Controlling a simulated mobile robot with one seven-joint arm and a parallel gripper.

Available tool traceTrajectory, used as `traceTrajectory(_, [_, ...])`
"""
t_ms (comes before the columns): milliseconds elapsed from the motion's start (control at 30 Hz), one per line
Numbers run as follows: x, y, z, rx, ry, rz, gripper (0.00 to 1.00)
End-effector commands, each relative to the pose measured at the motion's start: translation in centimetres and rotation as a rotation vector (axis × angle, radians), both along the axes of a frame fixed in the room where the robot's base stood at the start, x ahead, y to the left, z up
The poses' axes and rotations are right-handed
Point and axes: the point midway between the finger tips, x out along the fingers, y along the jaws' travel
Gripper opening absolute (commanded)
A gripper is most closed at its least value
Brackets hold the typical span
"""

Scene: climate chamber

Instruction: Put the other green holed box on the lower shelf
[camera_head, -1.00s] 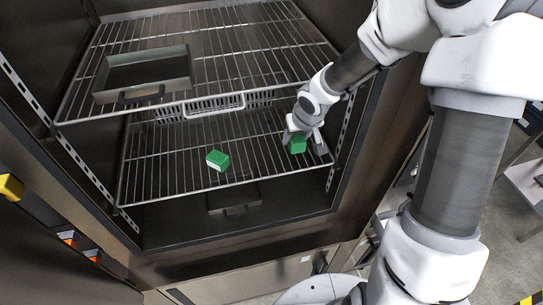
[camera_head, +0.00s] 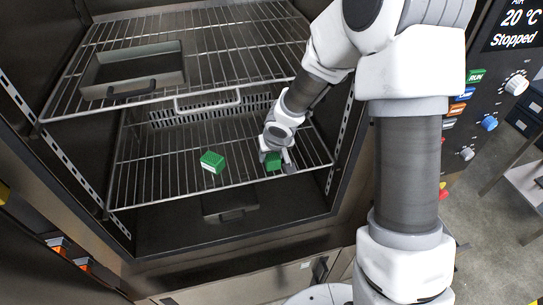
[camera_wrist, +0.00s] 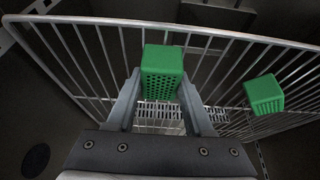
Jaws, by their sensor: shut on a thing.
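One green holed box (camera_head: 273,161) is between the fingers of my gripper (camera_head: 276,163), over the right part of the lower shelf (camera_head: 150,182). My gripper is shut on it; in the wrist view the box (camera_wrist: 163,72) sits upright between the two grey fingers (camera_wrist: 160,105). I cannot tell whether its underside touches the wires. The other green holed box (camera_head: 212,162) stands on the lower shelf to the left of my gripper. It shows on the right in the wrist view (camera_wrist: 264,95).
The upper wire shelf (camera_head: 225,50) holds a dark metal tray (camera_head: 133,72) at left. Another dark tray (camera_head: 230,205) lies below the lower shelf. The chamber's right side wall (camera_head: 338,140) is close to my arm. Free wire lies between the boxes.

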Motion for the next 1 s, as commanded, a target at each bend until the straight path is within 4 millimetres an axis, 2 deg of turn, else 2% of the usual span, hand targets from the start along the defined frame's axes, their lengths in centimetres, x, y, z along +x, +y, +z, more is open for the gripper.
traceTrajectory(233, [0.0,0.0,-0.4,0.000,-0.001,0.000,0.00])
traceTrajectory(267, [0.0,0.0,-0.3,0.000,-0.001,0.001,0.56])
traceTrajectory(400, [0.0,0.0,-0.2,0.000,0.000,0.001,0.81])
traceTrajectory(800, [0.0,0.0,0.3,0.000,0.000,0.000,0.82])
traceTrajectory(1000, [-1.3,-0.4,3.8,0.000,-0.003,-0.002,0.82])
